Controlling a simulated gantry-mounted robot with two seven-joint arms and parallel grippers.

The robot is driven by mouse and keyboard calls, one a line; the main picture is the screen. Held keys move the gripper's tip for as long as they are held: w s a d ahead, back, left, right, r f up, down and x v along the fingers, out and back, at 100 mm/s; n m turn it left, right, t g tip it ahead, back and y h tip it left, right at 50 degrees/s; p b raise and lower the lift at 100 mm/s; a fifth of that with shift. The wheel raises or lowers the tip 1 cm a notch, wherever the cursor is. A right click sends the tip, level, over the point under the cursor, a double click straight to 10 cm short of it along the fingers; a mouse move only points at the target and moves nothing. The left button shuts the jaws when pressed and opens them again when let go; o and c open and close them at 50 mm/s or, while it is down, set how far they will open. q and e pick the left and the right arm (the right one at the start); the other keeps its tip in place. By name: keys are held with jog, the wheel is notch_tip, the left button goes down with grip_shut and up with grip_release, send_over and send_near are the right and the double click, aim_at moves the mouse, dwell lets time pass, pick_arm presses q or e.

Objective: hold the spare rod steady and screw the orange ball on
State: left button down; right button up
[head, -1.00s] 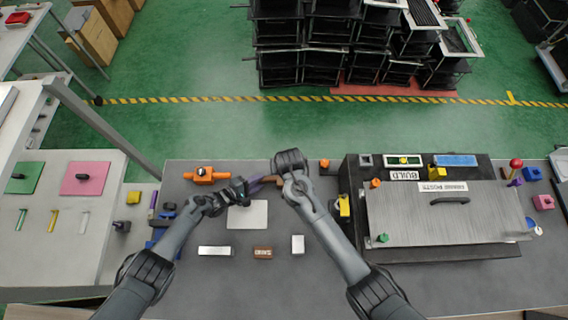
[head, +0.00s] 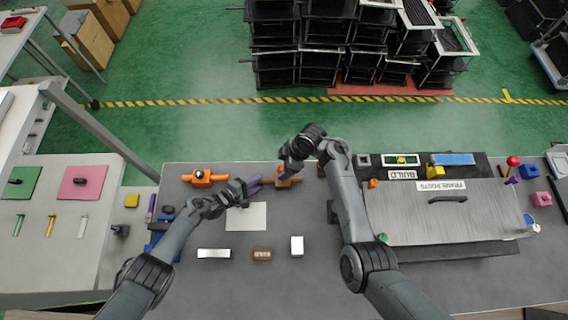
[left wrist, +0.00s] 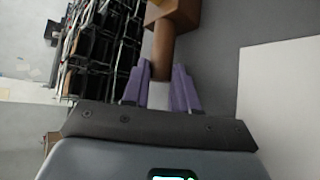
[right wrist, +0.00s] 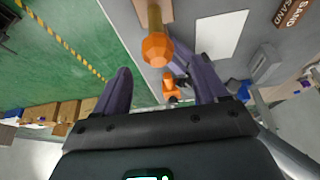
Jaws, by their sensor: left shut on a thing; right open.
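The brown block (head: 287,181) sits on the bench just right of my left gripper (head: 257,185). In the left wrist view a brown rod (left wrist: 163,55) runs from the block (left wrist: 172,15) to a whitish end between the purple fingers; my left gripper (left wrist: 160,85) is shut on it. In the right wrist view the orange ball (right wrist: 157,48) is at the end of a yellow rod (right wrist: 154,17) from the block. My right gripper (right wrist: 160,70) is open, its fingers either side of the ball, which appears just beyond the fingertips. The head view hides the ball.
A white sheet (head: 246,217) lies in front of the block. An orange fixture (head: 203,176) stands at the left. Silver, brown and white blocks sit near the front, the brown one (head: 262,254) labelled. A large panel (head: 420,212) with a handle fills the right of the bench.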

aim_at(282, 170)
jog(key=shift+f, duration=0.2)
dwell(0.3)
jog(key=shift+f, duration=1.3)
jog(key=c, duration=1.3)
jog(key=shift+s+f+m+t, duration=0.1)
jog(key=shift+m+t, duration=0.4)
jog(key=shift+m, duration=0.6)
pick_arm(q)
jog(key=shift+s, duration=0.1)
pick_arm(e)
jog(key=o, duration=0.9)
jog(key=shift+c, duration=0.2)
jog(key=o, duration=0.4)
jog(key=shift+r, duration=0.2)
